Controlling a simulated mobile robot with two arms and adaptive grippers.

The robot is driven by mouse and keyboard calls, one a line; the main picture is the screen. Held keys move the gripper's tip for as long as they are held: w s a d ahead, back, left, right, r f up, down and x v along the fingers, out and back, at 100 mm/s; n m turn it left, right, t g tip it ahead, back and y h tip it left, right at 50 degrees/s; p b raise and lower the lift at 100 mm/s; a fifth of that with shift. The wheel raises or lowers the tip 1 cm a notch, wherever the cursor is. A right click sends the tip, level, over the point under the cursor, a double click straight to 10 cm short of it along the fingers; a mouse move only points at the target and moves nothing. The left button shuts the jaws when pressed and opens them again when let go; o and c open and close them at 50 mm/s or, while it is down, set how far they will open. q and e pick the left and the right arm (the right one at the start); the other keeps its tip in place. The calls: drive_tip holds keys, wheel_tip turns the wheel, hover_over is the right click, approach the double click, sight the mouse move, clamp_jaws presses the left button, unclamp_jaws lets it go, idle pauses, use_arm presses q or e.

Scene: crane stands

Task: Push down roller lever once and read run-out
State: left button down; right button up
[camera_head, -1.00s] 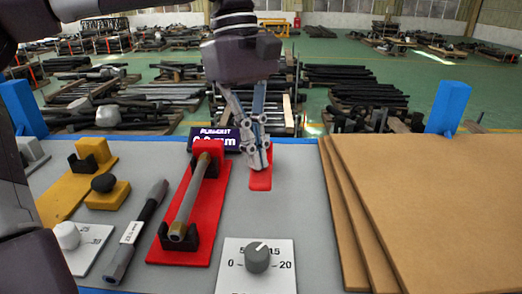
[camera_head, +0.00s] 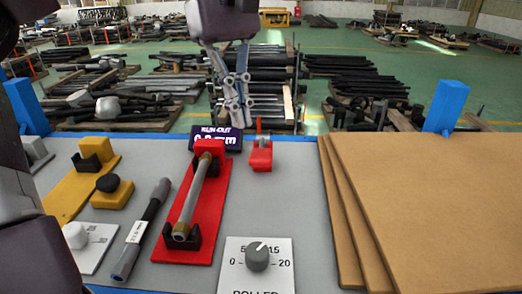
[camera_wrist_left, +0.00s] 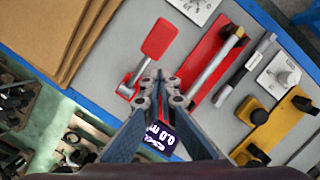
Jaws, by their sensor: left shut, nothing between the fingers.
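The roller lever (camera_head: 260,156) stands at the back middle of the grey bench, with a red pad and a grey arm. In the left wrist view its red pad (camera_wrist_left: 160,38) and grey arm show clear of my fingers. The small dark display (camera_head: 217,138) is just left of it; its top line appears to read RUN-OUT, and the lower line seems to read 0.0 mm but is partly blurred. My left gripper (camera_head: 238,118) is shut and empty, above and behind the display and lever, touching neither as far as I can tell. My right gripper is out of view.
A red stand holds a grey rod (camera_head: 193,195). A dark labelled bar (camera_head: 141,230), a yellow fixture with black knob (camera_head: 108,185) and a white knob (camera_head: 75,236) are left. A grey dial (camera_head: 257,257) is in front. Stacked brown boards (camera_head: 430,200) fill the right.

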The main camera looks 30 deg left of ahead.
use_arm(q)
drive_tip(key=v, duration=0.7)
drive_tip(key=shift+f, duration=0.1)
idle(1.0)
